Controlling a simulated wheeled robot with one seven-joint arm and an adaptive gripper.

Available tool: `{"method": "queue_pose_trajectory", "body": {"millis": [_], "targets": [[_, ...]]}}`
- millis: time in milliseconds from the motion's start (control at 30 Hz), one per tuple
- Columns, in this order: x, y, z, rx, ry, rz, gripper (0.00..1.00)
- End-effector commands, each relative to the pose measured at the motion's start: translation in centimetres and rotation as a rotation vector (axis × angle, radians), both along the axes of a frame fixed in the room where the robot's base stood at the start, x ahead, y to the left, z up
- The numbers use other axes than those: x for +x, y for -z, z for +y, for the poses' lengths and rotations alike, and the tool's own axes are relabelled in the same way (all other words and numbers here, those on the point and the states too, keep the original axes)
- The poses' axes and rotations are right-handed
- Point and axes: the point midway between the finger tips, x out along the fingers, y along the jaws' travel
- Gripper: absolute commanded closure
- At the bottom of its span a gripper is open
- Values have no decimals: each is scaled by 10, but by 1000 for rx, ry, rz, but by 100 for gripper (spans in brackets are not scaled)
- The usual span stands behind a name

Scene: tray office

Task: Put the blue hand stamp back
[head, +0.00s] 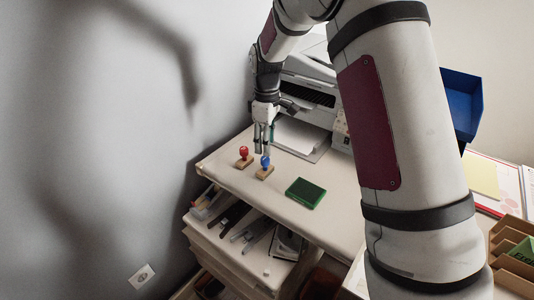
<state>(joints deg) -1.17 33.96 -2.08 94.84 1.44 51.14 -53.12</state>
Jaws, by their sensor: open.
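The blue hand stamp (265,164) stands upright on the light cabinet top, with a blue knob and a wooden base. A red hand stamp (243,157) stands upright just to its left. My gripper (263,148) is open, pointing down, with its fingertips at or just above the blue knob. From this view I cannot tell whether the fingers touch the knob. A green stamp pad (305,193) lies flat to the right of the blue stamp.
A printer (308,85) with paper in its tray stands behind. An open drawer (240,232) below holds several office items. A blue tray (461,104) is at the right, above papers (493,179). A brown organiser (508,240) is at lower right. The cabinet top's front is clear.

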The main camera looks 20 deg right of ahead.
Motion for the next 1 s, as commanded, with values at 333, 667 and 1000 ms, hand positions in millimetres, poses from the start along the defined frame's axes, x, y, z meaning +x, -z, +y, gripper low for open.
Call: {"method": "queue_pose_trajectory", "body": {"millis": [333,667,1000], "targets": [[0,-39,0,-1,1,-1,57],[-21,-69,0,2,54,-13,57],[-144,-162,2,21,329,-58,57]]}}
